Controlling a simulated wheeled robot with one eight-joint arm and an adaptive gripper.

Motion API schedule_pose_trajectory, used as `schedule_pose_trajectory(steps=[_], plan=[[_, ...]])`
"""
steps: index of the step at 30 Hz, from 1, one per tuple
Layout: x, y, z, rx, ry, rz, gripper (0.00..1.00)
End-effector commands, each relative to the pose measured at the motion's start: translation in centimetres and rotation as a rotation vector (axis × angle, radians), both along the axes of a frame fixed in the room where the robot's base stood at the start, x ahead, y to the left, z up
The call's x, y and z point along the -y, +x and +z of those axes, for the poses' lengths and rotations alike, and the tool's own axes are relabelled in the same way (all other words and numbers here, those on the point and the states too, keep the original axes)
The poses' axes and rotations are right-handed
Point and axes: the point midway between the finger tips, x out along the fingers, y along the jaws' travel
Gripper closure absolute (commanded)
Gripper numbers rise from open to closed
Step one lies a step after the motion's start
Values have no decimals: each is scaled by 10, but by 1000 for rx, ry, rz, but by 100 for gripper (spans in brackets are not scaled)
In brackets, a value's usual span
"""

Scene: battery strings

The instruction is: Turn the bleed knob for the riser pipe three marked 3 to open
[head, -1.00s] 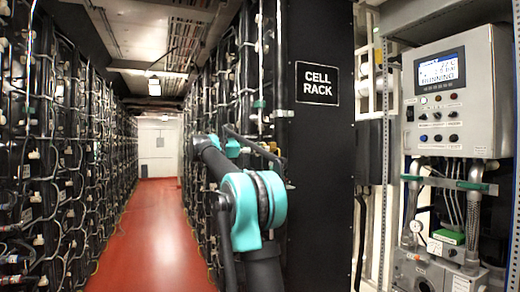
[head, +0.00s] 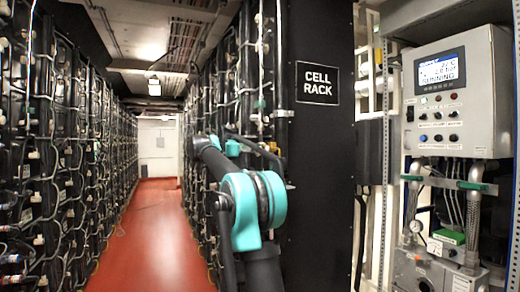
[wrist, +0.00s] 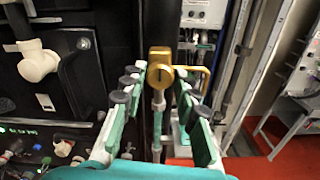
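In the wrist view, a brass-coloured knob (wrist: 160,68) with a dark slot on its face sits at the top of a thin upright pipe (wrist: 158,118). No number 3 can be read on it, so I cannot tell whether this is the knob for riser pipe three. My gripper (wrist: 160,78) is open, with one teal finger with black pads on each side of the pipe. The fingertips are near the left and right of the knob, with gaps visible. In the head view the gripper and the knob are hidden; only my arm shows.
A black cell rack with a sign (head: 318,83) stands beside my arm. A grey control box (head: 462,95) with a lit display is at right, above pipes and a gauge (head: 416,226). A white valve fitting (wrist: 38,62) is at left in the wrist view.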

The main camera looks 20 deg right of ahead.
Motion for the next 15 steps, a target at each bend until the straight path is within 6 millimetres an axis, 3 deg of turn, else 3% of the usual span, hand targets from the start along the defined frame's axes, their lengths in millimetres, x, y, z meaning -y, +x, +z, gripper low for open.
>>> schedule_pose_trajectory(steps=[4, 15], plan=[[0, 0, 1, 0, -1, 1, 52], [-6, 0, 1, 1, -2, 3, 52]])
